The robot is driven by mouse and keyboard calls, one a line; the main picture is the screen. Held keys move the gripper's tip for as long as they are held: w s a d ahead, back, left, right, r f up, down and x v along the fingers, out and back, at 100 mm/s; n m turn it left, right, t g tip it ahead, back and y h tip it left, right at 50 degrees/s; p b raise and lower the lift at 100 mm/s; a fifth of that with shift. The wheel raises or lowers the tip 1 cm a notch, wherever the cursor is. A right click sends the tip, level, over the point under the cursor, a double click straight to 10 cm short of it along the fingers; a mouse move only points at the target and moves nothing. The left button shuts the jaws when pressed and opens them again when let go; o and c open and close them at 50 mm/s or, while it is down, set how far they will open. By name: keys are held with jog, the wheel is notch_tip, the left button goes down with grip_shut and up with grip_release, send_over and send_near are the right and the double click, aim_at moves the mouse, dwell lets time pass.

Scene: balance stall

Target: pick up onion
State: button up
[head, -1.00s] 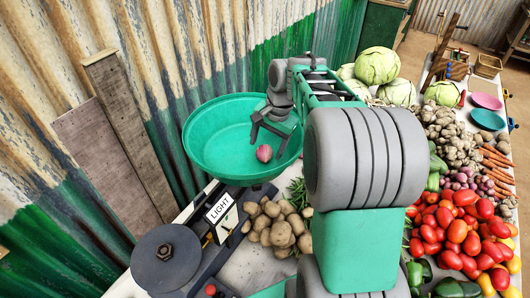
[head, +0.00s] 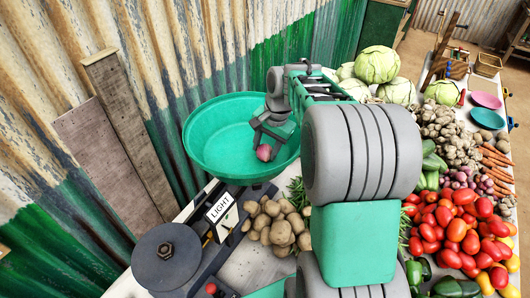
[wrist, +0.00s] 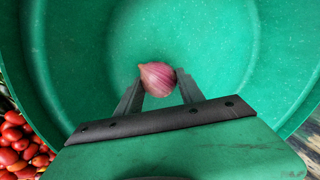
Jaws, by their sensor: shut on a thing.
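The onion (head: 264,152) is small, round and pinkish-purple, and lies inside the large green pan (head: 208,147) of the scale. My gripper (head: 265,145) reaches down into the pan over it. In the wrist view the onion (wrist: 157,78) sits between the two dark fingertips of my gripper (wrist: 157,82), which touch it on both sides. My gripper is shut on it. The green pan (wrist: 90,50) fills most of the background there. I cannot tell whether the onion still touches the pan floor.
The scale's dark round plate (head: 165,256) and its LIGHT sign (head: 218,208) stand at lower left. Potatoes (head: 275,225) lie beside the pan. Tomatoes (head: 455,230), cabbages (head: 377,61) and carrots (head: 495,160) crowd the table to the right. A corrugated wall (head: 150,40) rises behind the pan.

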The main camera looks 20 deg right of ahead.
jog(key=c, duration=0.3)
jog(key=shift+c, duration=0.2)
jog(key=shift+r, duration=0.45)
jog(key=s+a+r, duration=0.4)
jog(key=s+r, duration=0.8)
jog(key=s, duration=0.1)
jog(key=shift+s+b, duration=0.2)
jog(key=shift+b, duration=0.25)
